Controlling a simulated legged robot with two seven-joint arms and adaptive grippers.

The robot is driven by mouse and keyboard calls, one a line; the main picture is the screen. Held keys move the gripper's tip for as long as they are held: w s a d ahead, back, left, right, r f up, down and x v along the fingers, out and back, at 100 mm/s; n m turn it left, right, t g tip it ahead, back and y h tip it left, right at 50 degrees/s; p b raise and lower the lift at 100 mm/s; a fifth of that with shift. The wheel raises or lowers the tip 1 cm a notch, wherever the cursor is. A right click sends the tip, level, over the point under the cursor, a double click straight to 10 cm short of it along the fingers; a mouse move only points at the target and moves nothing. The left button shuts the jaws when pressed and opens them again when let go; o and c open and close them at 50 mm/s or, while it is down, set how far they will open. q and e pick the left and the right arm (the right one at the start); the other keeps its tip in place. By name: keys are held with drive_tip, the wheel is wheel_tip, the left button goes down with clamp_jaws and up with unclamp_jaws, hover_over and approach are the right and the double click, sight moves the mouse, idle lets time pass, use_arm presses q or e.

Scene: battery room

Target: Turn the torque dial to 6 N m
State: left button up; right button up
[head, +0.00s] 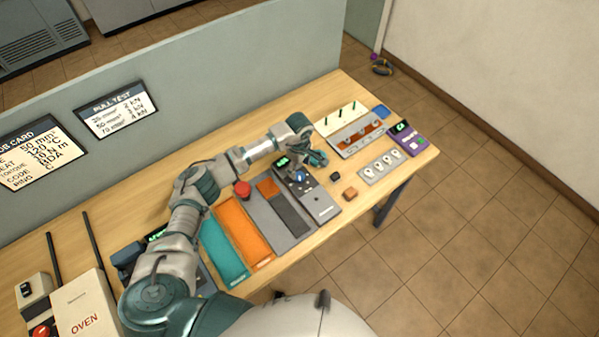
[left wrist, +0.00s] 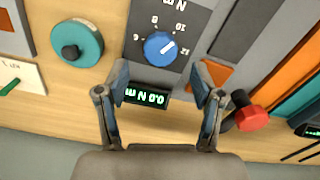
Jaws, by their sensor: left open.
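The torque dial is a blue round knob (left wrist: 160,48) with a white pointer on a dark grey panel. The 6 is on the picture's left side. A small display (left wrist: 146,95) shows 0.0 N m in green. My left gripper (left wrist: 163,80) is open and empty, its fingertips short of the dial and apart from it. In the head view the left gripper (head: 312,160) hangs over the dial's panel (head: 325,205). My right gripper is not in view.
A red button (left wrist: 251,118) stands close beside the left gripper's finger. A teal disc with a dark knob (left wrist: 75,45) is on the other side. Orange (head: 240,225) and teal (head: 222,250) trays lie left of the panel. A grey partition (head: 200,75) runs behind the table.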

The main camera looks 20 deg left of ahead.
sight(299, 176)
use_arm(q)
drive_tip(key=shift+f, duration=2.4)
drive_tip(key=shift+d, duration=0.1)
drive_tip(key=c, duration=1.1)
